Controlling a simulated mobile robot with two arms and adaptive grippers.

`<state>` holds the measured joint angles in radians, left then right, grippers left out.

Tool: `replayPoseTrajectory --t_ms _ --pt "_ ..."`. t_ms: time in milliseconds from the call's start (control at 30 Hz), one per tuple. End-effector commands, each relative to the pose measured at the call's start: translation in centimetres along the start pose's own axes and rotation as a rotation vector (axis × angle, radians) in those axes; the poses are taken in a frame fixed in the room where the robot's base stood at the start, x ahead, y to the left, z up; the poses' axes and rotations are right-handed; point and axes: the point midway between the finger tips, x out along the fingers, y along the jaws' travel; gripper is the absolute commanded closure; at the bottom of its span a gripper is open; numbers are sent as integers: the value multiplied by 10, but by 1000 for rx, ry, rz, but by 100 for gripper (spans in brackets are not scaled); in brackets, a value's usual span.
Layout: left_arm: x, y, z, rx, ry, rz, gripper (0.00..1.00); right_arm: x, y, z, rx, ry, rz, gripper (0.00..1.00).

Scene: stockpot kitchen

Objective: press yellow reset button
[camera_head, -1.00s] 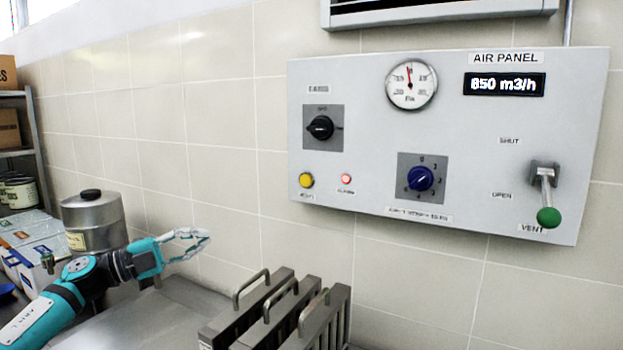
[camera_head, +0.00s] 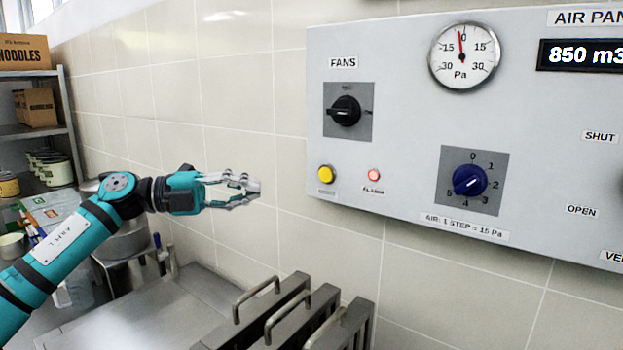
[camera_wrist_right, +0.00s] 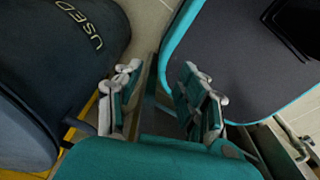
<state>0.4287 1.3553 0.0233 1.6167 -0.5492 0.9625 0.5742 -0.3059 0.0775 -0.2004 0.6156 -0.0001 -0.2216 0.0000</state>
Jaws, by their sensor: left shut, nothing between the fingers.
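The yellow button (camera_head: 326,174) sits at the lower left of the grey air panel (camera_head: 410,150) in the head view, with a small unreadable label below it. My left gripper (camera_head: 254,188) points right toward the panel. In the picture it is left of the button and slightly lower, with a clear gap between them. Its fingers are shut with nothing in them. My right gripper (camera_wrist_right: 163,98) shows in the right wrist view with its fingers apart and nothing between them.
A red light (camera_head: 374,175) is right of the button; a black fans knob (camera_head: 344,111) is above and a blue knob (camera_head: 469,180) further right. Metal filters with handles (camera_head: 290,315) stand below the panel. A dark bag marked USED (camera_wrist_right: 70,45) is near my right gripper.

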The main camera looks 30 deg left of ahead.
Motion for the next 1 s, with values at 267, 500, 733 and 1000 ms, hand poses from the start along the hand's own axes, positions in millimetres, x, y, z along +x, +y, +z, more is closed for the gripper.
replayPoseTrajectory --t_ms 267,500,733,1000 --pt "55 -10 -2 1 6 -5 100 -46 4 -21 -1 28 4 60" --pt "99 -9 7 -1 1 -6 100 -74 5 -16 -2 16 5 60" --pt "116 -4 25 0 1 -2 100 -86 6 -10 -2 6 5 60" --pt "119 -1 28 1 1 0 100 -87 6 -11 -2 6 5 60"
